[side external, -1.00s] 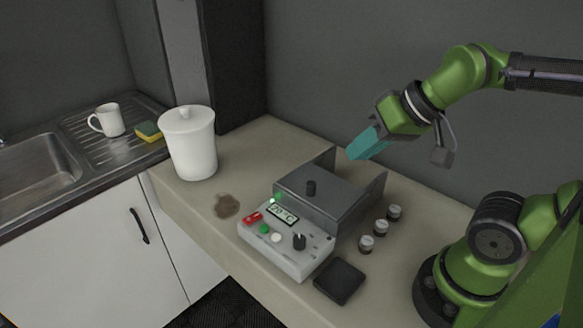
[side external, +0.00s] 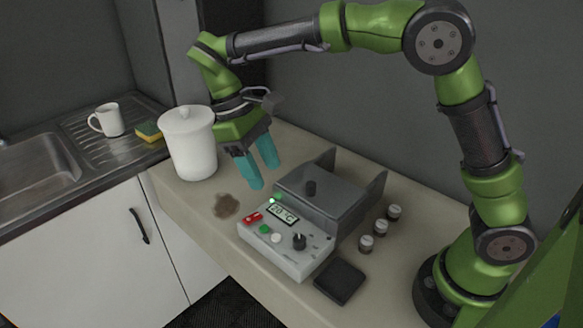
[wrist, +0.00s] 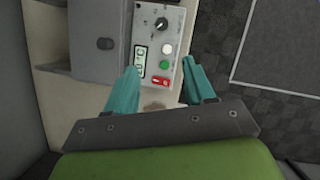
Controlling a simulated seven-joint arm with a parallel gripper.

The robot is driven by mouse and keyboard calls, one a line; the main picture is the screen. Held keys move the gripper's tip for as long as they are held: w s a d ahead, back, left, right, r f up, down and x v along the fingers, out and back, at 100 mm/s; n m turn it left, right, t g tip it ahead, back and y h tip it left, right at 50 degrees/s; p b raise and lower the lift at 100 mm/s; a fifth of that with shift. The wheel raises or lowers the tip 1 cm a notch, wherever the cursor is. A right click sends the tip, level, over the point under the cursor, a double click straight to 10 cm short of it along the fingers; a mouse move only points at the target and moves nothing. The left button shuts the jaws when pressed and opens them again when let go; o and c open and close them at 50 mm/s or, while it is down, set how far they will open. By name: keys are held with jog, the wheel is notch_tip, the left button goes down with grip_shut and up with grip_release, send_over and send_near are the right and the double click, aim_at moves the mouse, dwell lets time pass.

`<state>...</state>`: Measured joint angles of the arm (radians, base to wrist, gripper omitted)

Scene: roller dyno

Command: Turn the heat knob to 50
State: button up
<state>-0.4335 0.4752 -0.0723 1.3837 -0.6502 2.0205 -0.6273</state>
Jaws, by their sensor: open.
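The roller dyno's grey control box (side external: 290,262) stands on the counter, with a small display (side external: 283,214) reading 20 °C. The black heat knob (side external: 299,241) sits at the right of its sloped panel; in the wrist view the knob (wrist: 162,23) is at the top with a light pointer mark. My gripper (side external: 258,172) is open and empty, above the counter behind and left of the box. In the wrist view my gripper's teal fingers (wrist: 160,88) are apart, with the panel between and beyond them. The knob is clear of the fingers.
A red switch (side external: 252,218), a green button (side external: 264,229) and a white button (side external: 276,238) share the panel. A white canister (side external: 190,145) stands left of my gripper. A brown stain (side external: 227,206) marks the counter.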

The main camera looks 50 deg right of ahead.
send_near(299, 238)
jog(key=x, duration=0.8)
jog(key=shift+s+f, duration=0.1)
jog(key=shift+f, duration=0.3)
grip_shut()
